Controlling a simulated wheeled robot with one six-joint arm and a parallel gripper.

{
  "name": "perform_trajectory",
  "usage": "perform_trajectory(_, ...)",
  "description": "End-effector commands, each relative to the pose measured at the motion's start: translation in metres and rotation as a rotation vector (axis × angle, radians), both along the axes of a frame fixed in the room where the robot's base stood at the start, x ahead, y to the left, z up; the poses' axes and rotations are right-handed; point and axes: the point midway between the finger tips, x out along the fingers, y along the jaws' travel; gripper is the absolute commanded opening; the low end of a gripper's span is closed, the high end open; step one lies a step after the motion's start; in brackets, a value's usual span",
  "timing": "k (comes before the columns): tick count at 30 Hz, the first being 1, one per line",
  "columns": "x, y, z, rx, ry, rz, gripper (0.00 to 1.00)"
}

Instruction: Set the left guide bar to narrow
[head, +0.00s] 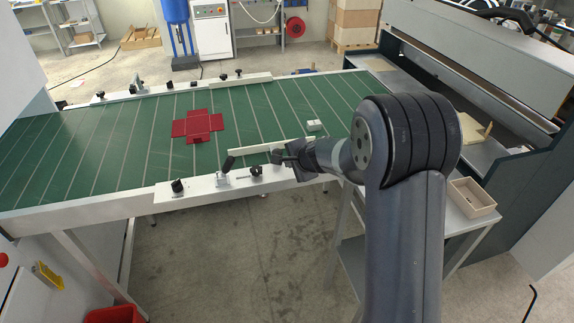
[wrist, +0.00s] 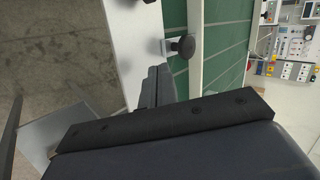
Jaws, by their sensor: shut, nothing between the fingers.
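A green belt table (head: 120,150) carries two pale guide bars. The near guide bar (head: 262,147) lies along the belt's near edge, with a black knob (head: 257,171) and a black lever (head: 228,163) on the white rail beside it. The far guide bar (head: 250,79) lies along the far edge. I cannot tell which one is called left. My gripper (head: 293,158) is at the right end of the near guide bar, shut and empty. In the wrist view its fingers (wrist: 155,85) are beside a black knob (wrist: 183,46) and the near bar (wrist: 195,60); contact is unclear.
A red cross-shaped blank (head: 198,124) lies flat on the belt. A small white block (head: 314,125) sits right of it. Another black knob (head: 177,186) is on the near rail. A shallow box (head: 472,198) stands on a side table at right, beside a large machine (head: 480,60).

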Motion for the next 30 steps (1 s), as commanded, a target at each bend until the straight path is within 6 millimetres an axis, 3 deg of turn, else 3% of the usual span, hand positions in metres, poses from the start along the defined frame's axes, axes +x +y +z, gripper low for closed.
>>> perform_trajectory(1,-0.001,-0.004,-0.003,0.001,-0.001,-0.001,0.00)
perform_trajectory(18,-0.054,-0.036,0.059,0.000,-0.002,-0.001,0.00)
perform_trajectory(30,-0.064,-0.041,0.068,0.001,0.001,0.000,0.00)
